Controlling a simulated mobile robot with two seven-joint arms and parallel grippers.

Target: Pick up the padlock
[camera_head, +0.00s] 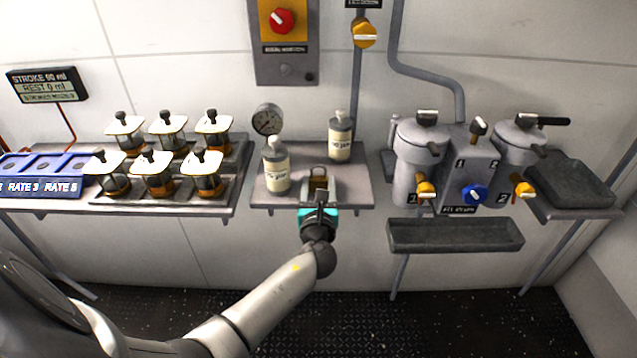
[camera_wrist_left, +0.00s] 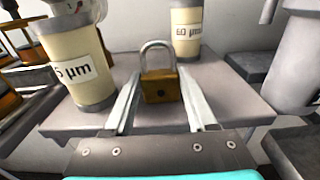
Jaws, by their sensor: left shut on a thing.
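The padlock (camera_wrist_left: 161,88) has a brass body and a grey shackle. It stands upright at the grey shelf (camera_wrist_left: 235,100) in the left wrist view, with its shackle up. My left gripper (camera_wrist_left: 162,100) has one finger on each side of its body and is shut on it. In the head view the padlock (camera_head: 318,185) shows just beyond my left gripper (camera_head: 319,196), at the front of the middle shelf (camera_head: 345,190). Whether it is clear of the shelf, I cannot tell. My right gripper is not in view.
A labelled bottle (camera_head: 276,168) stands close on the left of the padlock, and another bottle (camera_head: 340,137) stands behind on the right. A gauge (camera_head: 267,119) is on the wall. Several jars (camera_head: 155,170) stand on the left shelf. Two filter housings (camera_head: 420,150) and a trough (camera_head: 455,235) are at the right.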

